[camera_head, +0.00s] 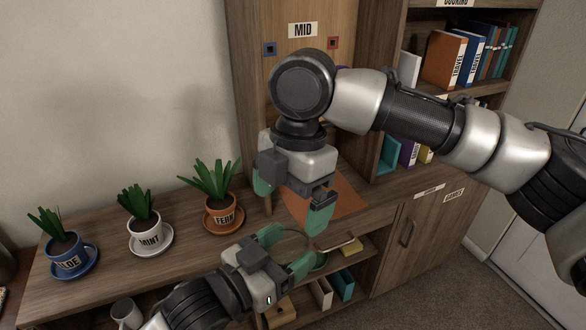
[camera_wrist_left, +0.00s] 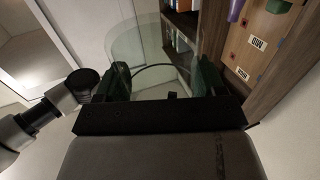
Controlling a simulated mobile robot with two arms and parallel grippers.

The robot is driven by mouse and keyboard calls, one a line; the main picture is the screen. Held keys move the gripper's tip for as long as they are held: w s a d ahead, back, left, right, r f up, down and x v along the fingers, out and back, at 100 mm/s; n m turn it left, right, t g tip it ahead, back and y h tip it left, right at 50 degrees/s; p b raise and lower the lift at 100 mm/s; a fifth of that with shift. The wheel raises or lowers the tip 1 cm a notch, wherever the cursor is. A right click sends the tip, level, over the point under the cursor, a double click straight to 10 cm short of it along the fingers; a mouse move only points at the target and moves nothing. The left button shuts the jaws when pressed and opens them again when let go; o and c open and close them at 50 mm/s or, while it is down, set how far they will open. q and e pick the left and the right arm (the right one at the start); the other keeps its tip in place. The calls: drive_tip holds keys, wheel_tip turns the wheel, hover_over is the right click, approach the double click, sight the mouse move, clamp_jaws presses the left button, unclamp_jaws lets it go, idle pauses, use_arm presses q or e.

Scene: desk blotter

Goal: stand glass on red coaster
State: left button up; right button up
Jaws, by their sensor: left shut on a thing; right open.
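The clear glass (camera_head: 294,243) is faint and see-through between the green fingers of my left gripper (camera_head: 296,246), low in the head view near the desk's front edge. In the left wrist view the glass (camera_wrist_left: 150,45) shows as a pale curved wall and rim between the fingers; my left gripper (camera_wrist_left: 157,80) is shut on it. My right gripper (camera_head: 291,200) is open and empty, pointing down above the orange-brown blotter. I cannot make out a red coaster in either view; my arms hide part of the desk.
The blotter (camera_head: 345,203) lies on the desk (camera_head: 180,262). A bookcase (camera_head: 388,60) rises behind at right. Small items fill shelves below the desk top.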

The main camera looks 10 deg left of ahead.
sight(286, 228)
drive_tip(key=f, duration=0.5)
drive_tip(key=shift+s+a+f, duration=0.3)
drive_tip(key=shift+s+f, duration=0.05)
drive_tip(key=shift+c, duration=0.2)
drive_tip(key=c, duration=0.9)
drive_tip(key=o, duration=0.9)
drive_tip(key=shift+o, duration=0.2)
drive_tip(key=shift+r, duration=0.1)
